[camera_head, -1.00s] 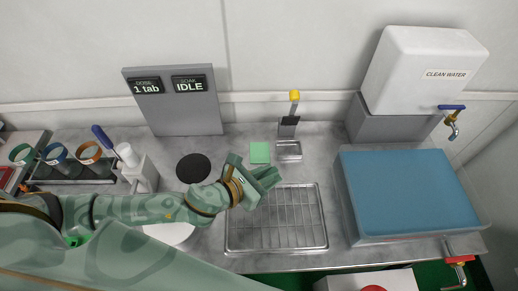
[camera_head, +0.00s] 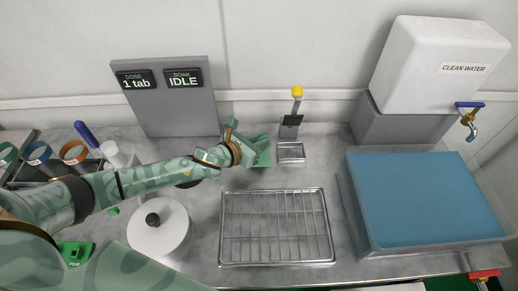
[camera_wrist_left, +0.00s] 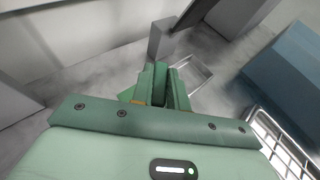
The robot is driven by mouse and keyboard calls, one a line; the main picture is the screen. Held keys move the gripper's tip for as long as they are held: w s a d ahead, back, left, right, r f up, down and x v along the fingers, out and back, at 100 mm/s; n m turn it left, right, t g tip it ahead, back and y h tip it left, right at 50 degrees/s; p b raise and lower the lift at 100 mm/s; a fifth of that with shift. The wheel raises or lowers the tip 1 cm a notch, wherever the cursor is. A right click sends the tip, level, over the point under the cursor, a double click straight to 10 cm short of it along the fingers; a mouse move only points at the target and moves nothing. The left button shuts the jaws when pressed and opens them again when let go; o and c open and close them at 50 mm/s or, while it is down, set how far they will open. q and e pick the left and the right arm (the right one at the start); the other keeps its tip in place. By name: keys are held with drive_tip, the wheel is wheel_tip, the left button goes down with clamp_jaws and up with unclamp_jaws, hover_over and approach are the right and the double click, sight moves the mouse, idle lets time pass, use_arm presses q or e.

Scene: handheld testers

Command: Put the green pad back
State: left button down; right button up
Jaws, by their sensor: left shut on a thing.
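The green pad (camera_head: 264,158) is on the counter's back part, left of the small metal tray (camera_head: 291,152). My left gripper (camera_head: 260,148) reaches in from the left and is shut on the pad. The gripper covers much of the pad, so whether it still touches the counter cannot be told. In the left wrist view the closed fingers (camera_wrist_left: 162,88) point toward the small tray and a grey block. My right gripper is not in view.
A wire rack (camera_head: 277,227) lies in front of the gripper. A blue-topped tub (camera_head: 425,197) stands to the right, below the clean water tank (camera_head: 437,65). A white lidded pot (camera_head: 158,232) is at front left. A grey display panel (camera_head: 165,100) reads "1 tab" and "IDLE".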

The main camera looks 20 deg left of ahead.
use_arm(q)
drive_tip(key=f+b, duration=0.1)
drive_tip(key=f, duration=0.1)
drive_tip(key=f+b, duration=0.1)
drive_tip(key=f, duration=0.1)
drive_tip(key=shift+w+a+f, duration=0.1)
drive_tip(key=shift+w, duration=0.1)
drive_tip(key=shift+r, duration=0.25)
drive_tip(key=shift+f, duration=0.15)
drive_tip(key=c, duration=1.4)
unclamp_jaws()
drive_tip(key=shift+o, duration=0.2)
drive_tip(key=shift+s+a+r, duration=0.1)
drive_tip(key=shift+s+r, duration=0.1)
drive_tip(key=shift+r, duration=0.15)
drive_tip(key=p+v, duration=0.3)
drive_tip(key=v, duration=0.8)
drive_tip(key=shift+s+a, duration=0.1)
drive_tip(key=shift+s, duration=0.1)
